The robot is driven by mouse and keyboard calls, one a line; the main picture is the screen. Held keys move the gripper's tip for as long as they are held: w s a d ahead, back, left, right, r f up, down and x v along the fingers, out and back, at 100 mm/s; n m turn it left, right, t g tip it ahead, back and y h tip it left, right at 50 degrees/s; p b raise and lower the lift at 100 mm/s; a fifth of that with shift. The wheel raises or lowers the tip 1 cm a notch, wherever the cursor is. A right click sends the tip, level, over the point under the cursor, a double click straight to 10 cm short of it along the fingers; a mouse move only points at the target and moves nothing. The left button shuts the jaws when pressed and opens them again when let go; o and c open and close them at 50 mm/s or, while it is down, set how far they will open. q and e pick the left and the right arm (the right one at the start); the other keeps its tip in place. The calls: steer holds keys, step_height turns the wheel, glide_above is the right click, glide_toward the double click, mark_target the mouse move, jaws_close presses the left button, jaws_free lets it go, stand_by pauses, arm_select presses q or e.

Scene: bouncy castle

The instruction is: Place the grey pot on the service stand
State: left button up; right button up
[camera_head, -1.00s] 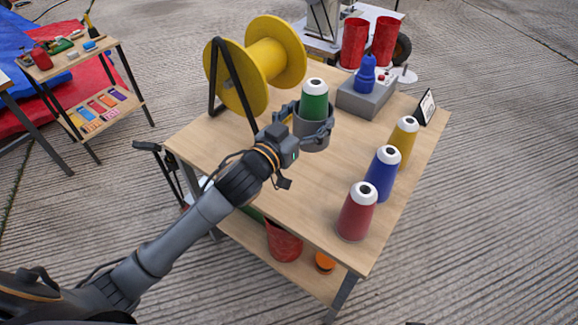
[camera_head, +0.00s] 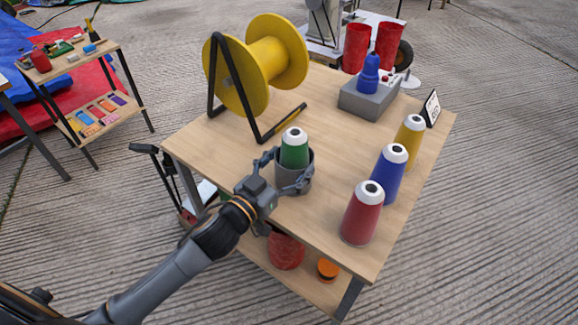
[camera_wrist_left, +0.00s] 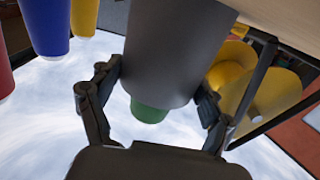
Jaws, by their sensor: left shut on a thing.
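The grey pot (camera_head: 294,176) is a dark grey cylinder with a green cone spool (camera_head: 294,150) with a white top standing in it. My left gripper (camera_head: 286,172) is shut on the pot, its fingers on either side. The pot is over the near left part of the wooden workbench; I cannot tell whether it touches the top. In the left wrist view, the pot (camera_wrist_left: 175,50) sits between the fingers (camera_wrist_left: 158,88). A two-tier wooden stand (camera_head: 68,66) with tools is at the far left; I cannot tell whether it is the service stand. My right gripper is out of view.
On the workbench (camera_head: 340,145) stand a yellow reel (camera_head: 240,75), a grey box with a blue bottle (camera_head: 370,95), and red (camera_head: 362,215), blue (camera_head: 387,178) and yellow (camera_head: 409,142) cones. The bench's middle is clear. A white trolley with red cylinders (camera_head: 356,48) is behind.

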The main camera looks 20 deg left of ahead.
arm_select(q)
steer(key=shift+r, duration=0.2)
steer(key=shift+f, duration=0.1)
steer(key=o, duration=1.6)
steer(key=shift+f, duration=0.1)
